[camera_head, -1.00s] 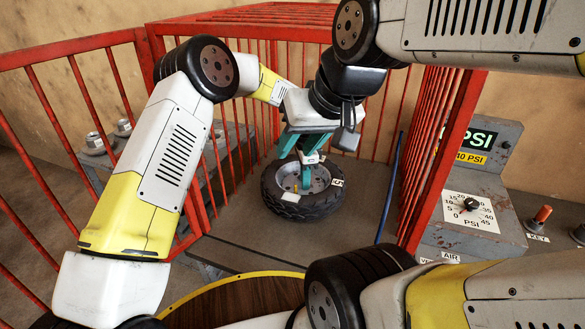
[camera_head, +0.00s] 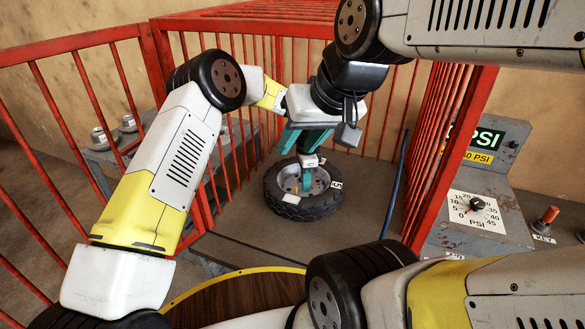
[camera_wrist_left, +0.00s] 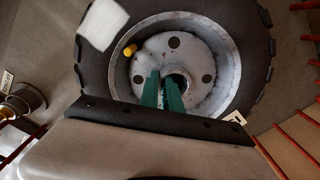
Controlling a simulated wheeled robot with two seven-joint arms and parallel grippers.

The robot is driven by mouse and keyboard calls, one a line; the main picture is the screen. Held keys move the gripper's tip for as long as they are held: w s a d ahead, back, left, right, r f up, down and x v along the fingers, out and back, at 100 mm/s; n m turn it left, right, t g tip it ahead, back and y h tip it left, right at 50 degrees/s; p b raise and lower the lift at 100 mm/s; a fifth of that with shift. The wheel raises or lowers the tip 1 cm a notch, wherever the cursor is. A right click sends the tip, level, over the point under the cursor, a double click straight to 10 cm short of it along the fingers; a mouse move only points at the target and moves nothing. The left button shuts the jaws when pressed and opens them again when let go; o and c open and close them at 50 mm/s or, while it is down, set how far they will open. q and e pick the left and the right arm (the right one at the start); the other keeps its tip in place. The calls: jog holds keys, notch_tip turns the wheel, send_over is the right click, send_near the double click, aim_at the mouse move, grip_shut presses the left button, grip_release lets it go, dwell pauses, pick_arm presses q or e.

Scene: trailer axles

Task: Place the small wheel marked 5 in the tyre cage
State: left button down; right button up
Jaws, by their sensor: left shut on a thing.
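The small wheel (camera_head: 328,204), a black tyre on a grey hub, lies flat on the floor inside the red tyre cage (camera_head: 205,27). A white label on the right of its tyre seems to read 5. My left gripper (camera_head: 307,186) is above the wheel, its green fingers shut on the hub near the centre hole. In the left wrist view, the gripper (camera_wrist_left: 163,88) reaches down to the hub beside that hole, with the tyre (camera_wrist_left: 258,75) around it. The gripped edge is partly hidden. My right gripper cannot be made out clearly among the overlapping arm parts.
Red bars stand close to the left, behind and to the right of the wheel. A grey PSI panel (camera_head: 500,185) with a dial stands outside the cage at right. A blue hose (camera_head: 392,185) runs by the right bars. The cage floor before the wheel is clear.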

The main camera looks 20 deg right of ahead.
pick_arm(q)
jog(key=c, duration=1.9)
grip_release()
jog(key=shift+f, duration=0.1)
jog(key=shift+c, duration=0.2)
jog(key=o, duration=0.4)
notch_tip(320, 180, up, 8)
jog(key=shift+f, duration=0.1)
